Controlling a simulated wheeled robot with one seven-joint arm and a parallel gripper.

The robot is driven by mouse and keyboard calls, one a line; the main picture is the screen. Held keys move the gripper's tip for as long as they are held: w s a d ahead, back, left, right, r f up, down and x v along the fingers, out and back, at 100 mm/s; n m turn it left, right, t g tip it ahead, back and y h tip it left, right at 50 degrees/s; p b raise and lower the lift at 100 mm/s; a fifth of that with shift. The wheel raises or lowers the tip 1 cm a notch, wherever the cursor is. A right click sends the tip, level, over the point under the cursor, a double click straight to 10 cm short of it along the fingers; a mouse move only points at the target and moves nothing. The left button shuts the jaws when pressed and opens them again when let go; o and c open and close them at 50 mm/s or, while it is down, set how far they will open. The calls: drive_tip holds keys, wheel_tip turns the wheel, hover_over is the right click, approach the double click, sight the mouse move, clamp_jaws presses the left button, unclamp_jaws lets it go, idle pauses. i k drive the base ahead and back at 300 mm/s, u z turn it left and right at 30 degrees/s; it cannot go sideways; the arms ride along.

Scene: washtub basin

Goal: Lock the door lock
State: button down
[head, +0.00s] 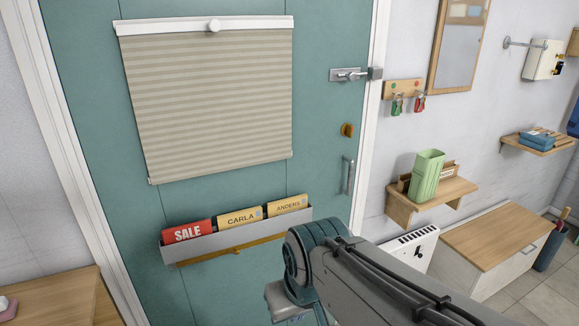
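The teal door (325,45) stands shut in its white frame. A silver bolt lock (346,75) is mounted near its upper right edge, level with a grey block (375,73) on the frame. The bolt's rod seems to lie toward the block, but whether it enters is too small to tell. Below it are a brass knob (347,130) and a grey pull handle (347,176). My arm comes in from the lower right, below and apart from the lock. My gripper's fingers do not show.
A blind (210,100) and a rack (238,244) of labelled folders hang on the door. Right of the frame are a key holder (403,90), a shelf (432,199) with a green container, and a wooden-topped cabinet (498,240). The space before the lock is clear.

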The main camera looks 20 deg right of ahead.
sight(346, 129)
drive_tip(key=z, duration=0.65)
drive_tip(key=i, duration=1.1)
drive_tip(key=u, duration=0.1)
